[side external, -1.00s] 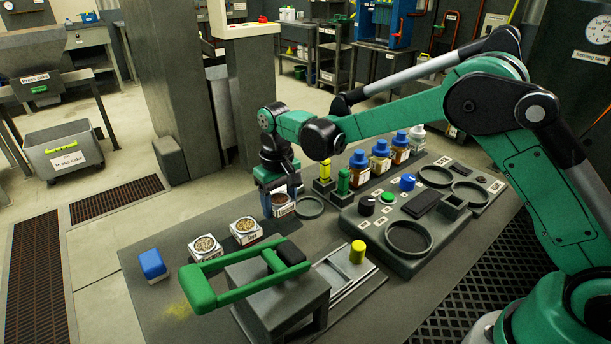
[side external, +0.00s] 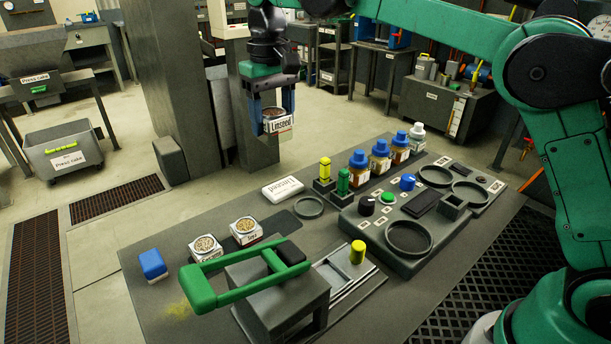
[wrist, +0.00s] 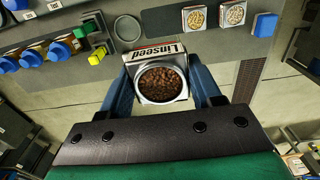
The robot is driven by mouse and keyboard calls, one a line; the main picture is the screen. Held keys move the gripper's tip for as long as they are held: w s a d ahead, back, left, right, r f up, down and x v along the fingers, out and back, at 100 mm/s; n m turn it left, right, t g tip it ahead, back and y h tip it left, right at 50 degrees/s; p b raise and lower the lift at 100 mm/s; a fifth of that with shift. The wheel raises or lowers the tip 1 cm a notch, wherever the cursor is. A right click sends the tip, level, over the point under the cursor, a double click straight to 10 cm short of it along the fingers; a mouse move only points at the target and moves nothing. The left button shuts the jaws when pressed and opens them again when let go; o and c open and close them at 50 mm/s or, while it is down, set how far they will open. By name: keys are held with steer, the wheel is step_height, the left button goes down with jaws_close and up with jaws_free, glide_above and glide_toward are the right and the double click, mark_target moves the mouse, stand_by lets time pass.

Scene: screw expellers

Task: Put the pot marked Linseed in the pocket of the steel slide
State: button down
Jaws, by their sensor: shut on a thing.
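The pot marked Linseed (side external: 277,122) is a small white-labelled container of brown seeds, held upright well above the bench. My gripper (side external: 271,112) is shut on it, with a blue finger on each side. In the wrist view the Linseed pot (wrist: 160,82) sits between the fingers of my gripper (wrist: 162,92) with its label facing away from the palm. The steel slide (side external: 350,280) lies on the bench at front centre, with a square pocket (side external: 347,265) and a yellow knob (side external: 357,252). My gripper is far behind and to the left of the slide.
A green handle (side external: 215,290) on a grey block stands left of the slide. Two seed pots (side external: 245,232) and a blue block (side external: 152,264) are on the left. Several blue-capped bottles (side external: 380,155) and a raised control panel (side external: 410,265) lie right. A white "Linseed" plate (side external: 283,188) lies behind.

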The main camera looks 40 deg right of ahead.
steer(key=shift+s+a+f, duration=0.35)
steer(key=shift+s+f, duration=2.2)
steer(key=shift+s+a+f, duration=0.4)
steer(key=shift+s+f, duration=2.1)
steer(key=shift+s, duration=0.1)
steer(key=shift+s+a+f, duration=0.35)
steer(key=shift+s+f, duration=2.2)
steer(key=shift+f, duration=1)
jaws_free()
steer(key=shift+r, duration=0.1)
step_height(320, 180, up, 9)
